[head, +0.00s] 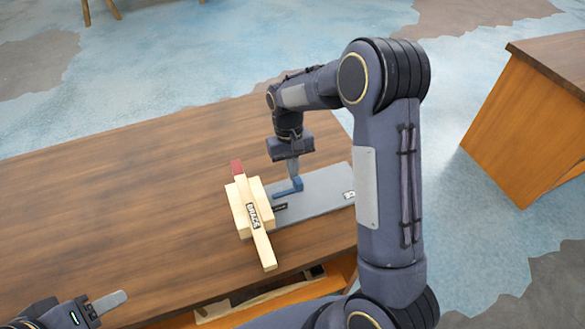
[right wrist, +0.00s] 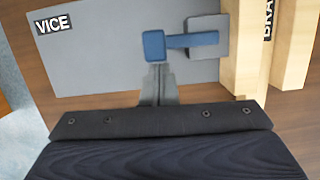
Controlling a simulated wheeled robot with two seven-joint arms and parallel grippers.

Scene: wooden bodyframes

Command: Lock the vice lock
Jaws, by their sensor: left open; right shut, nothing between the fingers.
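The vice is a flat grey plate (head: 322,191) on the wooden table, and it also fills the upper left of the right wrist view (right wrist: 95,60). Its blue lock lever (head: 289,189) has an upright blue end (right wrist: 153,45) and an arm reaching right to a grey square pad (right wrist: 207,30) beside the wood. My right gripper (head: 295,178) is shut and empty; its fingertips (right wrist: 158,70) are right at the lever's blue end. I cannot tell whether they touch it. My left gripper (head: 110,302) is open and empty at the lower left, far from the vice.
Pale wooden pieces (head: 240,210) with a labelled, red-tipped bar (head: 262,245) stand against the vice's left end in the head view. The table (head: 110,200) is clear to their left. Another wooden table (head: 530,120) stands apart at the right.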

